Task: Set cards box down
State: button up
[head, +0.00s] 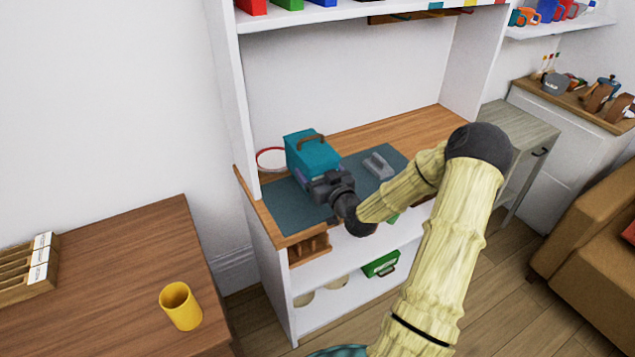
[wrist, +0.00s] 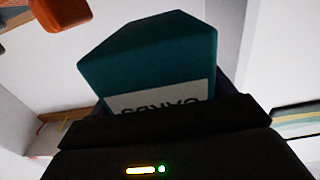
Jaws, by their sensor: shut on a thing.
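The cards box (head: 312,152) is a teal box with a brown handle on top. It is over the back left part of a dark blue-grey mat (head: 283,207) on the wooden counter. My gripper (head: 327,185) is shut on its near side. In the wrist view the teal box (wrist: 150,60) fills the space beyond the jaws, and its white label shows upside-down lettering. The jaws hide the lower part of the box, so I cannot tell whether it touches the mat.
A red-rimmed round container (head: 270,158) is close behind the box on the left. A grey handled block (head: 378,165) sits on the mat to the right. White shelf sides (head: 228,95) flank the counter. The mat's front left is clear. A yellow mug (head: 181,308) stands on the left table.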

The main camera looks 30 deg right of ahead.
aim_at(318, 161)
jog(key=shift+r, duration=1.55)
